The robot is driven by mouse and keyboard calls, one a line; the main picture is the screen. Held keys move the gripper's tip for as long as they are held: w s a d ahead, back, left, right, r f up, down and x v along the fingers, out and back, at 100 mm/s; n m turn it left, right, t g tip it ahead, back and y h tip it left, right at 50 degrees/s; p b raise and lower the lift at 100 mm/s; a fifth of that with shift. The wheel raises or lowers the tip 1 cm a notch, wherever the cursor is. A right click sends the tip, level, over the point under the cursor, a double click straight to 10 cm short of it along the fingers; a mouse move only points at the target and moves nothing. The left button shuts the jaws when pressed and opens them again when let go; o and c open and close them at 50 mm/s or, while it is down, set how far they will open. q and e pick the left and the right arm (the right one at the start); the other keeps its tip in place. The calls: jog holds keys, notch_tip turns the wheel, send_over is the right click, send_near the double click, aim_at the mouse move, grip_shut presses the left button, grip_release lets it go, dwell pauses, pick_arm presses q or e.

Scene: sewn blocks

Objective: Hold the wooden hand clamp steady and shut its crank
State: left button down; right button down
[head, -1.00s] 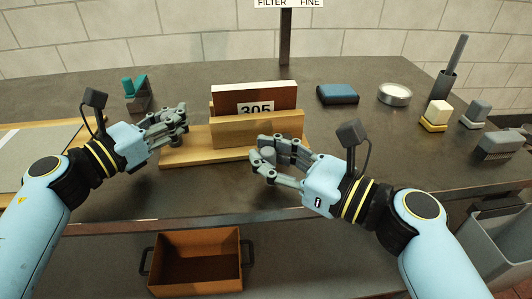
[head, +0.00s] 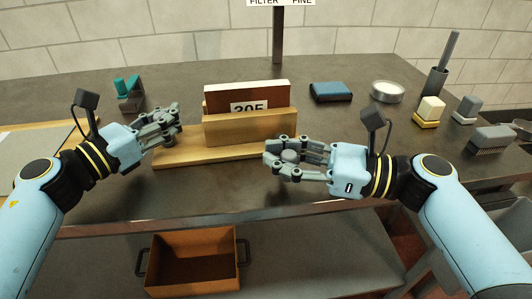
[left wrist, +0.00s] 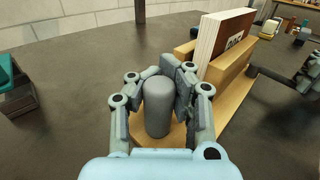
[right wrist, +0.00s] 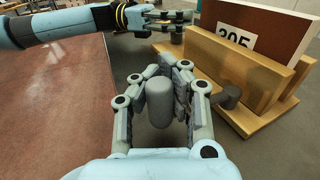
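The wooden hand clamp (head: 205,156) stands upright near the table's front, with a light wooden base and a front jaw (head: 250,128). A brown book-like block (head: 252,97) labelled 305 sits behind that jaw. In the right wrist view, a dark grey crank knob (right wrist: 229,97) sticks out of the jaw's front face; my right gripper hides it in the head view. My left gripper (head: 172,123) is open by the base's left end; whether it touches cannot be told. My right gripper (head: 275,161) is open in front of the clamp, with the crank just right of its fingers.
A teal-and-grey item (head: 129,92) is back left. An orange-brown tray (head: 190,286) lies below the table's front edge.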

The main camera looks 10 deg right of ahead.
jog(key=d+n+g, duration=0.1)
jog(key=n+g+y, duration=0.1)
jog(key=g, duration=0.1)
jog(key=shift+d, duration=0.35)
jog(key=shift+d+n+g, duration=0.3)
jog(key=shift+d+g, duration=0.1)
jog(key=shift+d, duration=0.35)
jog(key=shift+w+d, duration=0.15)
jog(key=shift+d, duration=0.85)
jog(key=shift+w+d+f, duration=0.1)
jog(key=shift+w+d, duration=0.25)
jog(key=shift+d, duration=0.35)
jog(key=shift+w+d, duration=0.3)
jog(key=shift+d, duration=0.35)
jog(key=shift+d, duration=0.1)
jog(key=c, duration=1.1)
grip_release()
jog(key=shift+w, duration=0.1)
jog(key=d, duration=0.4)
jog(key=s+d, duration=0.1)
jog(key=d, duration=0.2)
jog(key=s+d, duration=0.1)
jog(key=d, duration=0.3)
jog(key=shift+d, duration=0.3)
